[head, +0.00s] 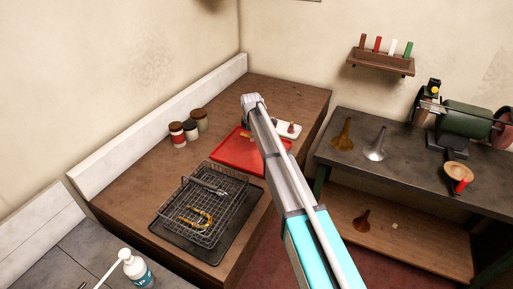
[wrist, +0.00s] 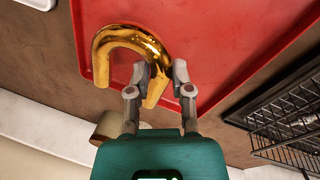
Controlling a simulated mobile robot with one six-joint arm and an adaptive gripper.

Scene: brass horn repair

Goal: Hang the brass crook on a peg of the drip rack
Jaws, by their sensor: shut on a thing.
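A shiny brass crook (wrist: 135,40), bent in a U, is held in my gripper (wrist: 161,75). One leg is between the two fingers and the bend points away from my gripper, over the red tray (wrist: 225,45). Whether it touches the tray is unclear. In the head view my arm hides my gripper; an orange bit shows by the red tray (head: 226,156). A dark wire rack (head: 238,190), likely the drip rack, stands on a black mat left of my arm; its pegs are hard to make out. A yellow U-shaped piece (head: 207,216) lies in it.
Several jars (head: 177,136) stand by the wall at the bench's back left. A white dish (head: 291,131) with small items is behind my arm. A pump bottle (head: 135,268) stands front left. A grey bench with horn bells (head: 375,149) and a grinder (head: 466,117) is at right.

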